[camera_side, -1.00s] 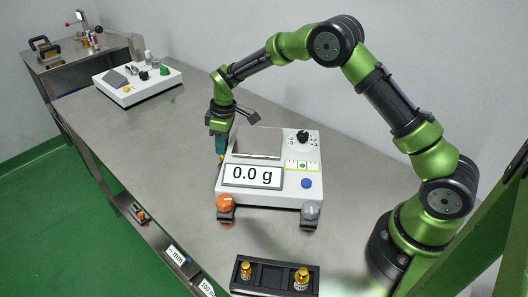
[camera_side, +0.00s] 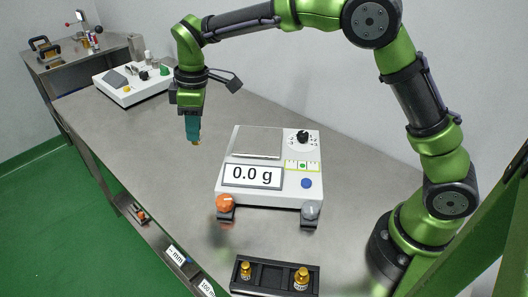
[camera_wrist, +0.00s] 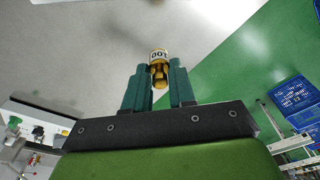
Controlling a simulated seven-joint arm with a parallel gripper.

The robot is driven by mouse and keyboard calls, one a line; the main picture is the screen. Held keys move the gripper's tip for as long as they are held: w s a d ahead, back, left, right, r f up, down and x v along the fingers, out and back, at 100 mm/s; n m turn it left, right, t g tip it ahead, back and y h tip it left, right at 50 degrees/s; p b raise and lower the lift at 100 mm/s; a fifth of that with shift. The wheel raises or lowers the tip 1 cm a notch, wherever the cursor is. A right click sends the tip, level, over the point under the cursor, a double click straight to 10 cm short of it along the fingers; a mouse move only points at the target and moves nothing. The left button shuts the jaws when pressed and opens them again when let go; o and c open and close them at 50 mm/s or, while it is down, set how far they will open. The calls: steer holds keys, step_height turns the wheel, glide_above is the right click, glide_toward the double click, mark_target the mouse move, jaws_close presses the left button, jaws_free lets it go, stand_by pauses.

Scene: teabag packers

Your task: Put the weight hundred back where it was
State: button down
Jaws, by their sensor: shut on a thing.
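My gripper (camera_side: 193,138) is raised above the table, to the left of the scale, with its teal fingers pointing down. In the wrist view it is shut on the weight hundred (camera_wrist: 159,70), a small brass weight with a white label reading 100. In the side view only a small gold bit of it shows under the fingertips. The black weight holder (camera_side: 273,290) is at the bottom of the side view. One brass weight (camera_side: 245,271) stands in its left end and a larger one (camera_side: 301,279) in its right end. Its middle part looks empty.
The white scale (camera_side: 270,172) reads 0.0 g, and its plate is empty. A white box with several small items (camera_side: 138,90) stands farther back on the table. Bare table lies left of the scale. The table's front edge drops to a green floor.

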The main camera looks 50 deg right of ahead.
steer(key=s+a+n, duration=0.2)
steer(key=s+a, duration=0.2)
steer(key=s, duration=0.3)
steer(key=s+a+r+n, duration=0.1)
steer(key=s+a, duration=0.2)
steer(key=s, duration=0.4)
steer(key=s+a+n, duration=0.2)
steer(key=s+a, duration=0.2)
steer(key=s, duration=0.3)
steer(key=s+d+f+n, duration=0.15)
steer(key=s+f, duration=0.25)
steer(key=s, duration=0.5)
steer(key=shift+g, duration=0.4)
steer(key=f, duration=0.3)
steer(key=d+f, duration=0.1)
steer(key=f, duration=0.2)
steer(key=shift+s+d, duration=0.15)
steer(key=shift+d, duration=0.05)
steer(key=shift+f, duration=2.3)
steer(key=c, duration=0.9)
jaws_free()
steer(key=shift+f, duration=0.15)
steer(key=shift+c, duration=0.2)
